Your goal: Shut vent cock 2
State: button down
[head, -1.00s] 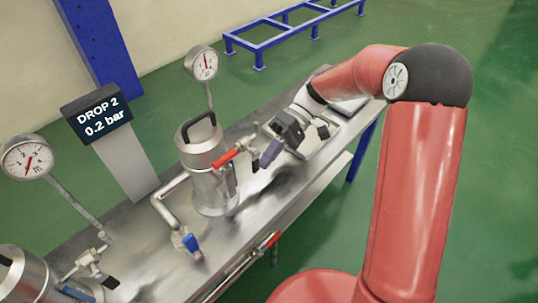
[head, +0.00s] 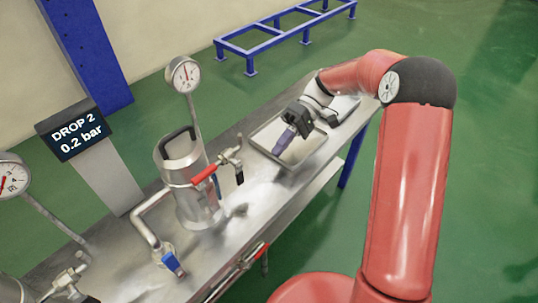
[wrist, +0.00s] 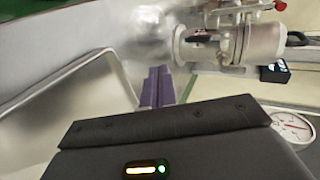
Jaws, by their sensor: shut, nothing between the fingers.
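A steel pot (head: 182,165) with a black handle on its lid stands mid-bench; it also shows sideways in the wrist view (wrist: 248,42). A cock with a red lever (head: 204,174) sits on a fitting at its right side. A cock with a blue lever (head: 173,264) is at the foot of the bent pipe on its left. No label shows which one is vent cock 2. My gripper (head: 283,142) is shut and empty, to the right of the pot and apart from the red-lever cock, above a shallow tray. Its purple fingers show in the wrist view (wrist: 156,88).
A sign (head: 76,129) reads "DROP 2 0.2 bar". A gauge (head: 185,75) stands on a stem behind the pot. The shallow tray (head: 262,138) lies under my gripper. Another red lever (head: 254,254) is at the bench's front edge. More fittings (head: 68,280) stand at lower left.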

jog(key=shift+w+d, duration=0.65)
jog(key=shift+w, duration=0.15)
jog(key=shift+w+d, duration=0.6)
jog(key=shift+w, duration=0.2)
jog(key=s+d+r+m+t+h, duration=0.3)
jog(key=s+d+r+m+t, duration=0.2)
jog(key=s, duration=0.6)
jog(key=s+d+r+m+t+h, duration=0.4)
jog(key=s+d+t, duration=0.4)
jog(key=s+t, duration=0.2)
jog(key=shift+s+d+r+m+h, duration=0.35)
jog(key=shift+s+r+m, duration=0.4)
jog(key=shift+s, duration=0.2)
jog(key=shift+r, duration=0.1)
